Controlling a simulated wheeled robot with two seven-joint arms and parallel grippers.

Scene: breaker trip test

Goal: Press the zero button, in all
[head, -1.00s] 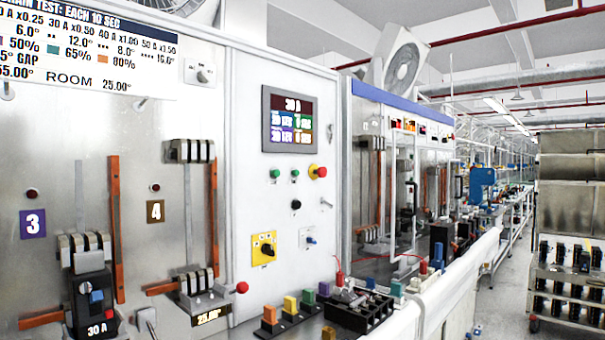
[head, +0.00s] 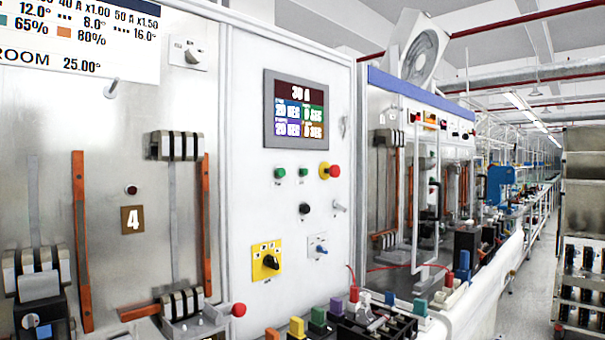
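A white control panel (head: 255,190) stands mid-view with a lit display (head: 295,110) reading 30 A at its top. Below the display are two small green buttons, a left one (head: 280,172) and a right one (head: 303,172). A red mushroom button (head: 335,171) on a yellow base is to their right. A black round control (head: 305,208) sits lower. Their labels are too small to read, so I cannot tell which is the zero button. Neither of my grippers shows in the head view.
A yellow plate with a black rotary knob (head: 268,262) and a small blue-white switch (head: 318,246) are low on the panel. Bay 4 (head: 132,219) is at left. Coloured blocks (head: 318,320) and a black terminal block (head: 375,328) line the ledge in front. An aisle runs at right.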

